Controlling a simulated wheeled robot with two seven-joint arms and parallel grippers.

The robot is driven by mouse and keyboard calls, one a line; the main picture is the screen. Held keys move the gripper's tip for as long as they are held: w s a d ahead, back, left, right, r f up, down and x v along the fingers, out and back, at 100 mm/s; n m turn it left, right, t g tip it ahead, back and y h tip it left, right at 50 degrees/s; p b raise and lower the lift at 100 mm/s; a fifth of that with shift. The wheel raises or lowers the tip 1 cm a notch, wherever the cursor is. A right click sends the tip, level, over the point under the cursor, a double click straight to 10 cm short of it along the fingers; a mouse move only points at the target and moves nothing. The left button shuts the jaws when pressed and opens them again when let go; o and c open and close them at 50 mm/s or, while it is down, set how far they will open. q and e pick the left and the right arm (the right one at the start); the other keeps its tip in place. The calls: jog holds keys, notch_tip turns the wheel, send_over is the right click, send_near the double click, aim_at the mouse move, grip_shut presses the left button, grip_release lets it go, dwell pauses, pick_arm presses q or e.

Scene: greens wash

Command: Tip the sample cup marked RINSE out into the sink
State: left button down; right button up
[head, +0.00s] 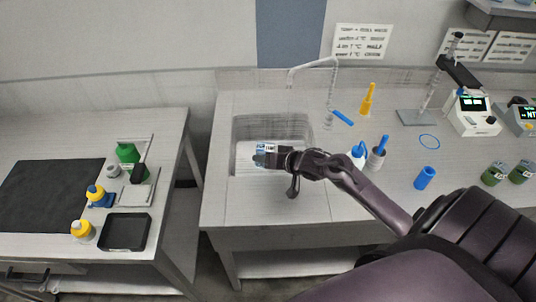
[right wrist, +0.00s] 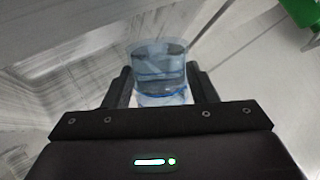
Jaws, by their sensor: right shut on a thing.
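My right gripper (head: 276,157) reaches over the sink (head: 243,125) and is shut on a small clear, bluish cup (head: 262,149). In the right wrist view the cup (right wrist: 160,65) sits between the two fingers of the right gripper (right wrist: 163,88). Some blue shows in the cup, but I cannot tell how much liquid it holds. No RINSE mark can be read on it. In the head view the cup is small and partly covered by the gripper, so its tilt is unclear. My left gripper is out of view.
A faucet (head: 313,66) rises behind the sink. A separate left bench holds a black tray (head: 124,247) and a green bottle (head: 127,153).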

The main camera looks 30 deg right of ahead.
jog(key=shift+f+m+g+y, duration=0.2)
jog(key=shift+m+g+y, duration=0.2)
jog(key=shift+g, duration=0.1)
dwell(0.7)
jog(key=shift+w+d+r+m+g+y+p, duration=0.1)
jog(key=shift+r+m+g+y+p, duration=0.25)
jog(key=shift+r+g+p, duration=0.2)
dwell(0.9)
jog(key=shift+w+d+f+m+g+y+b, duration=0.1)
jog(key=shift+f+m+g+y+b, duration=0.35)
jog(key=shift+g+b, duration=0.3)
dwell(0.8)
jog(key=shift+w+d, duration=0.25)
jog(key=shift+w, duration=0.05)
dwell(0.3)
jog(key=shift+w+d+f+m+g+y, duration=0.2)
jog(key=shift+w+d+m+g+y, duration=0.1)
jog(key=shift+g, duration=0.1)
dwell(0.3)
jog(key=shift+w+d+f+m+g+y+b, duration=0.15)
jog(key=shift+w+f+m+g+y+b, duration=0.05)
jog(key=shift+f+m+g+y+b, duration=0.25)
dwell(0.9)
